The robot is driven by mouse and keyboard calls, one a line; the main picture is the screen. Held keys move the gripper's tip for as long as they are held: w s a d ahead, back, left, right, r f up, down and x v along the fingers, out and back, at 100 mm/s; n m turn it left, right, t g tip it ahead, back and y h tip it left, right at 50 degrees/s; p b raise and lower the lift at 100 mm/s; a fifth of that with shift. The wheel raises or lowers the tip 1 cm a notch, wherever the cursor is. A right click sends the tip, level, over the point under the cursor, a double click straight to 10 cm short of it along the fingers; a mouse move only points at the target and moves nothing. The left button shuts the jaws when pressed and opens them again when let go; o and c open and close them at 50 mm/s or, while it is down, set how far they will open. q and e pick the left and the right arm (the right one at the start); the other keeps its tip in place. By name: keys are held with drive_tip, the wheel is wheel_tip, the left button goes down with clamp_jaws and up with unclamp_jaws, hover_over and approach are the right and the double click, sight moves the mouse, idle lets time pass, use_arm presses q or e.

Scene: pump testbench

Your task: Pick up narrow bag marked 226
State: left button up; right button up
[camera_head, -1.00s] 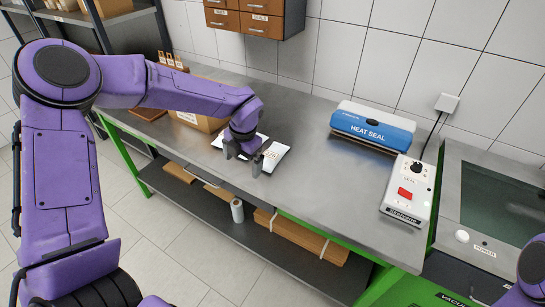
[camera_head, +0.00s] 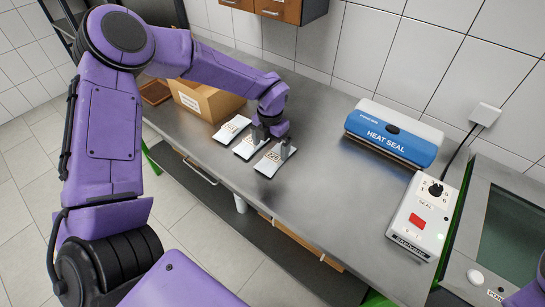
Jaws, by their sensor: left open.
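Three flat white bags with printed labels lie side by side on the grey bench: a left one (camera_head: 230,130), a middle one (camera_head: 247,148) and a right one (camera_head: 273,160). The label numbers are too small to read surely, so I cannot tell which is 226. My left gripper (camera_head: 271,144) points down over the middle and right bags. Its fingers are apart, one over the middle bag and one by the right bag's right side. It holds nothing that I can see; whether it touches a bag is unclear. My right gripper is out of view.
A cardboard box (camera_head: 206,100) stands behind and left of the bags. A blue heat sealer (camera_head: 392,136) and its white control box (camera_head: 421,218) with a red switch are to the right. The bench (camera_head: 330,200) between bags and sealer is clear.

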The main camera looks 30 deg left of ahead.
sight(273, 158)
use_arm(q)
drive_tip(key=f+p, duration=0.1)
drive_tip(key=f, duration=0.1)
drive_tip(key=w+f+p, duration=0.1)
drive_tip(key=f, duration=0.2)
drive_tip(key=shift+d+f, duration=0.1)
drive_tip(key=shift+d, duration=0.1)
drive_tip(key=shift+a+f, duration=0.1)
drive_tip(key=shift+f, duration=0.3)
drive_tip(key=c, duration=1.3)
drive_tip(key=shift+r, duration=0.1)
